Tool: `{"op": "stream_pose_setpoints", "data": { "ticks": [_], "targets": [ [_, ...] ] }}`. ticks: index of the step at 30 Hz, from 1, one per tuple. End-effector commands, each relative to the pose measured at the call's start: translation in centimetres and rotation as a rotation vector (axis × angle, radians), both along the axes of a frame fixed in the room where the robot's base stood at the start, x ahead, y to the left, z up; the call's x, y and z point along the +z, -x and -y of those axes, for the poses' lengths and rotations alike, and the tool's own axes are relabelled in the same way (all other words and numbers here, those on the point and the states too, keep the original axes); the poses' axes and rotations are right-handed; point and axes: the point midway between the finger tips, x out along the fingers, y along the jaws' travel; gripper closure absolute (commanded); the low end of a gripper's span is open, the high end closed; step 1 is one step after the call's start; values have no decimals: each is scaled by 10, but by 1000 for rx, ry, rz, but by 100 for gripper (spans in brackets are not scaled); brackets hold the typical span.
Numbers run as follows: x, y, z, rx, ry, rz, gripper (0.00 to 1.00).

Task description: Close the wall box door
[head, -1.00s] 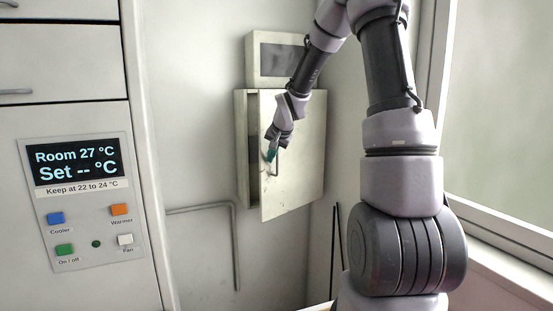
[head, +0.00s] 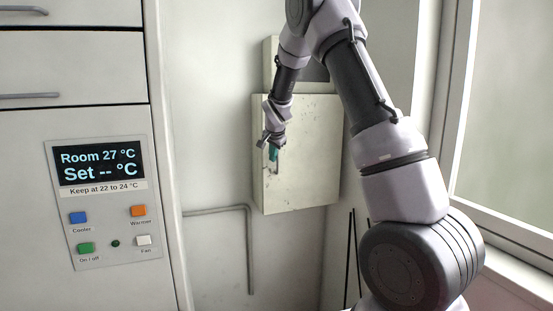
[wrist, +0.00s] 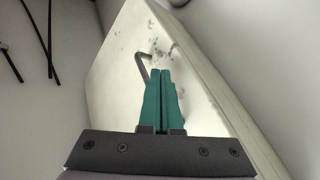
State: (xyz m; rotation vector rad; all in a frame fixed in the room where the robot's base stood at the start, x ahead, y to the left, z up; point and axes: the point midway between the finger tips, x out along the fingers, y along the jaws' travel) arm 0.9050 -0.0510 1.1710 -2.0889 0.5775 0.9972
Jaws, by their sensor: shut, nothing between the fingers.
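The wall box (head: 256,160) hangs on the wall in the middle of the head view. Its pale, scuffed door (head: 312,150) sits flat or nearly flat against it, with no dark gap along the left edge. In the wrist view the door (wrist: 118,75) fills the middle, and a thin seam runs along its right side. A grey bent handle (wrist: 141,66) is on the door, just left of my fingertips. My gripper (head: 273,155) has green fingers, pressed together and empty, at the door's left part. Whether the fingertips (wrist: 161,72) touch the door I cannot tell.
A smaller box (head: 268,62) with a dark panel sits above, partly hidden by my arm. A cabinet with a control panel (head: 100,200) stands at left, a window (head: 510,120) at right. A pipe (head: 249,250) runs below the wall box. Thin dark rods (head: 350,255) stand lower right.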

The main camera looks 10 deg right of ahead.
Motion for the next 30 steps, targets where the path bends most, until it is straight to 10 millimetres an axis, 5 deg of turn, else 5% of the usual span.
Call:
{"op": "stream_pose_setpoints", "data": {
  "ticks": [13, 30],
  "targets": [
    [1, -27, -6, -74, 1, 4, 100],
    [2, -30, -6, -78, 2, 7, 100]
  ]
}}
